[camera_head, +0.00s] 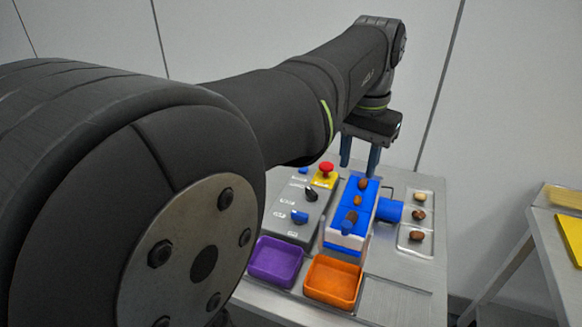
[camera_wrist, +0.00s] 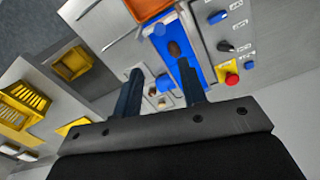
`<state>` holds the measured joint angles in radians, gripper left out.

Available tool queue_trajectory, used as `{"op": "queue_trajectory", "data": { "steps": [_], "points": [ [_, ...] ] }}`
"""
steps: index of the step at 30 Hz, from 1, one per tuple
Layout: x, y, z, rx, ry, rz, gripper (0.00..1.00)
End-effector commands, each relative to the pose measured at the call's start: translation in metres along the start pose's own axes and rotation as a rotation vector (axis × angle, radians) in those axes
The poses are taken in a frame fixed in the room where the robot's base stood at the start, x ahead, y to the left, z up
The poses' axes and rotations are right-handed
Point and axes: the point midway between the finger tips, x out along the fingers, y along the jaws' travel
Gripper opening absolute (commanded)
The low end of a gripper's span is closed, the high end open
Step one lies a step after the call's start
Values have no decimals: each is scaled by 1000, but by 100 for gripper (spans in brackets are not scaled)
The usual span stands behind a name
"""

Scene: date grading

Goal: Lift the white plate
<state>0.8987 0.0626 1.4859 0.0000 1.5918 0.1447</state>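I cannot make out a separate white plate for certain. The closest match is a whitish panel (camera_head: 343,239) on the near end of the blue belt unit (camera_head: 367,203), in the head view. Several brown dates lie in a row along the blue belt, which also shows in the wrist view (camera_wrist: 188,47). My gripper (camera_head: 359,170) is open, its two dark blue fingers pointing down above the far end of the belt unit. In the wrist view, my gripper (camera_wrist: 159,66) has its fingers well apart with nothing held between them.
A grey control box (camera_head: 297,207) with a red button (camera_head: 326,168) stands left of the belt. Purple (camera_head: 276,261) and orange (camera_head: 333,281) trays sit in front. A metal tray (camera_head: 430,192) with dates lies right. A side table (camera_head: 562,230) stands farther right.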

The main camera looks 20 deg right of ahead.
Motion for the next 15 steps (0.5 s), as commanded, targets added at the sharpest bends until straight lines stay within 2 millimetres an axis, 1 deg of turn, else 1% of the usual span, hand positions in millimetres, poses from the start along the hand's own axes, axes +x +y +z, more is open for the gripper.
{"op": "queue_trajectory", "data": {
  "steps": [5, 15],
  "points": [
    [34, 0, 1, 2, -6, 1, 38],
    [109, 0, 2, 3, -6, 1, 38]
  ]
}}
